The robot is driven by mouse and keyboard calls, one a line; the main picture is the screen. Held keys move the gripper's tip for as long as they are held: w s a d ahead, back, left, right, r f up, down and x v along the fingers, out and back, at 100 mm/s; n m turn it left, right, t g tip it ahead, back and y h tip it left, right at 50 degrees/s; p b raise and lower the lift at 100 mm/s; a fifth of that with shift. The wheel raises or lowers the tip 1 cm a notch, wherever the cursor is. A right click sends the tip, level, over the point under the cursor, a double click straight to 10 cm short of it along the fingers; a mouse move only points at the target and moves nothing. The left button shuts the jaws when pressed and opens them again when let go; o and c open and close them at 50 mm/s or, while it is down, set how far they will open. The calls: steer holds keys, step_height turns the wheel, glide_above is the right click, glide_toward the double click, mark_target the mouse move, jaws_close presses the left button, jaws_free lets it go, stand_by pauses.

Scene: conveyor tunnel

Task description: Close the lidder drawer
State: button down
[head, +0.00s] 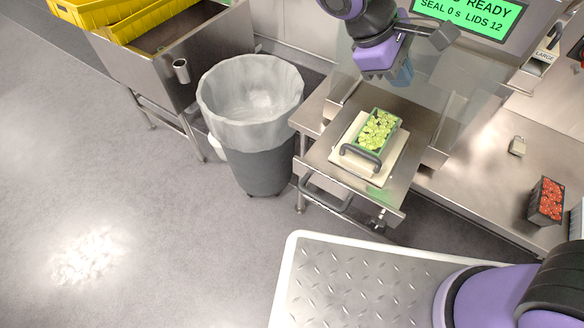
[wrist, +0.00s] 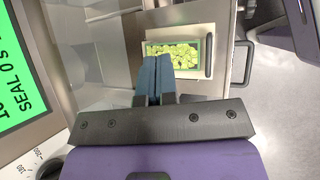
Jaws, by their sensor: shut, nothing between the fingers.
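The lidder drawer (head: 395,194) is pulled out towards me from under the lidder. It is a steel plate with a grey bar handle (head: 325,194) at its front, which also shows in the wrist view (wrist: 241,64). On it lies a pale block (head: 349,170) with a smaller dark handle (head: 360,157). A green tray of chopped greens (head: 378,130) sits in the block, without a lid. My gripper (head: 402,74) is shut and empty, above and behind the tray. In the wrist view its blue fingers (wrist: 154,72) are together, beside the tray's edge.
The lidder's green screen (head: 470,15) reads ready, lids 12. A lined waste bin (head: 250,110) stands left of the drawer. A black punnet of red fruit (head: 546,201) and a padlock-shaped item (head: 517,146) are on the right counter. Open floor lies left.

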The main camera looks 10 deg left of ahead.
mark_target(338, 114)
steer(key=s+a+f+n+t+h, duration=0.25)
steer(key=a+f+n, duration=0.25)
steer(key=a+f, duration=0.35)
steer(key=s+a+f+n+t+y, duration=0.2)
steer(key=s+a+f+n+t, duration=0.5)
steer(key=f, duration=0.4)
steer(key=s+a+f+n+t+y, duration=0.1)
steer(key=s+a+f+n+t, duration=0.55)
steer(key=f, duration=0.45)
steer(key=x, duration=1.2)
steer(key=shift+w+f, duration=0.3)
steer(key=shift+w, duration=0.1)
steer(key=x, duration=2.4)
steer(key=shift+f, duration=0.35)
steer(key=shift+w+d+r, duration=0.1)
steer(key=shift+w+d, duration=0.1)
steer(key=shift+w, duration=0.1)
steer(key=shift+w+d+r, duration=0.1)
steer(key=shift+w, duration=0.05)
